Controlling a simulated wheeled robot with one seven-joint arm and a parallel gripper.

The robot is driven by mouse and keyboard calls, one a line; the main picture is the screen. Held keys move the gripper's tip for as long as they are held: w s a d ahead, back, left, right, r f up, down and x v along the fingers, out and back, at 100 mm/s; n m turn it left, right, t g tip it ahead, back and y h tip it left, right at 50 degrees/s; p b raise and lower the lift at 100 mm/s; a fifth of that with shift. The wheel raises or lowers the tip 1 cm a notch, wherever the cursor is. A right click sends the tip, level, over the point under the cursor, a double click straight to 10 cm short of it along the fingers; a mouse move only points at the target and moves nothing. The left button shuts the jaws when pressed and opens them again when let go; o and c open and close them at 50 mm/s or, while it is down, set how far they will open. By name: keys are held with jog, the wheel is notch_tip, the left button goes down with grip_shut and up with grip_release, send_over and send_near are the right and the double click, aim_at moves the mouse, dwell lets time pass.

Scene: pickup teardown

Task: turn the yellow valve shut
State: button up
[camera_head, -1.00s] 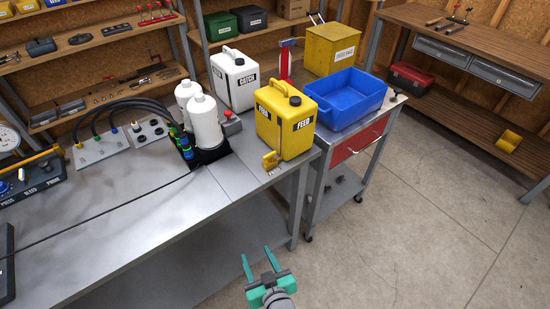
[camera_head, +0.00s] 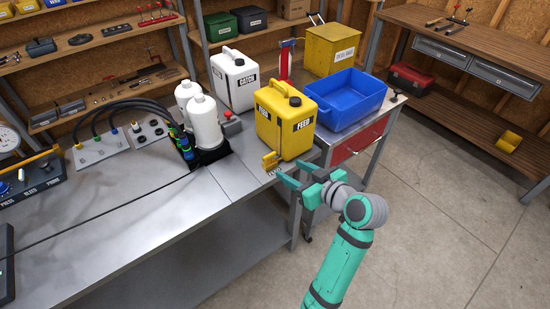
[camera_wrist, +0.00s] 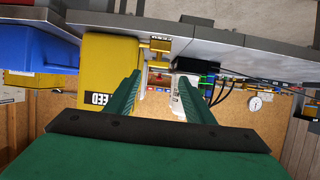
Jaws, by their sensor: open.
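The yellow valve (camera_head: 269,161) sits at the front edge of the metal bench, low in front of the yellow FEED jug (camera_head: 272,128). The valve also shows in the wrist view (camera_wrist: 160,46), just beyond the fingertips and roughly centred between them. My gripper (camera_head: 287,173) is open and empty, to the right of the valve by the bench corner. In the wrist view both teal fingers (camera_wrist: 161,80) stand apart, with the FEED jug (camera_wrist: 98,65) beside the left one. I cannot tell the exact gap between fingertips and valve.
A blue bin (camera_head: 345,98) stands on the red-drawer cart right of the jug. White bottles (camera_head: 204,125) and a white CATCH jug (camera_head: 232,80) stand behind on the bench (camera_head: 150,215). Open floor (camera_head: 440,220) lies at right.

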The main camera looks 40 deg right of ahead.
aim_at(271, 156)
jog(key=x, duration=0.6)
jog(key=r+x, duration=0.1)
jog(key=x, duration=0.3)
jog(key=shift+w+d+f, duration=0.1)
jog(key=shift+w+d, duration=0.1)
jog(key=shift+w, duration=0.1)
jog(key=c, duration=0.8)
